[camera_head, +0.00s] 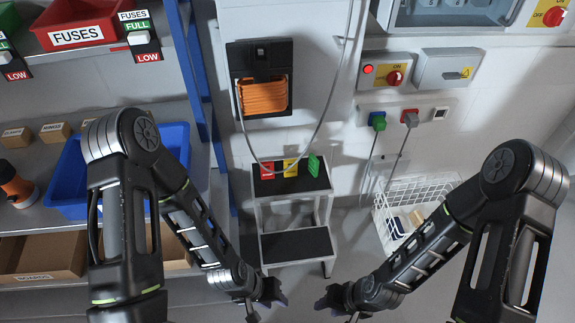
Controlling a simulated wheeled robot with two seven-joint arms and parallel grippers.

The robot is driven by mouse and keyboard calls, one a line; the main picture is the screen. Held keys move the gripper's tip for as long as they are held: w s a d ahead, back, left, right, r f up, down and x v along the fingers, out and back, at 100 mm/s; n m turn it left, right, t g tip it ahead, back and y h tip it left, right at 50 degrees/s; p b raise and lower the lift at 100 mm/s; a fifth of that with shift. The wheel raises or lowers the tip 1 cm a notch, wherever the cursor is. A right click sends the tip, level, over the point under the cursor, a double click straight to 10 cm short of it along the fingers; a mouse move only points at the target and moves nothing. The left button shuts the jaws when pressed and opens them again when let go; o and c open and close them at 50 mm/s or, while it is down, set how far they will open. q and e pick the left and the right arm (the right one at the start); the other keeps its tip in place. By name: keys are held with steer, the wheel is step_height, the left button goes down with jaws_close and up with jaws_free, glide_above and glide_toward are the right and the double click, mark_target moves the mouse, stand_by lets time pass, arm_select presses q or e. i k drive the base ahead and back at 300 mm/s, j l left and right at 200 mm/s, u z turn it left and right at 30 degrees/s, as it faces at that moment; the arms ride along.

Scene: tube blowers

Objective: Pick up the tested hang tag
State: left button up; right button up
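Three small coloured tags are at the top step of a black-topped step stool (290,187): a red tag (267,171), a yellow tag (290,168) and a green tag (313,165). Their print is too small to read, so I cannot tell which one is marked tested. My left gripper (275,297) is low in the view, in front of and below the stool. My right gripper (325,301) is to its right at about the same height. Both are apart from the tags. The fingers are small and dark, and their opening does not show clearly.
A cable (323,112) hangs down the wall to the tags. A white wire basket (387,215) stands right of the stool. Shelves with a blue bin (70,178) and a red fuse bin (75,22) are at the left. Wall switches and plugs are at the upper right.

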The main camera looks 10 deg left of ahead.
mark_target(313, 166)
steer(key=l, duration=0.85)
steer(key=l+z, duration=0.1)
steer(key=l, duration=0.75)
steer(key=i+l, duration=0.15)
steer(key=l, duration=0.7)
steer(key=i+j, duration=0.3)
steer(key=j, duration=0.15)
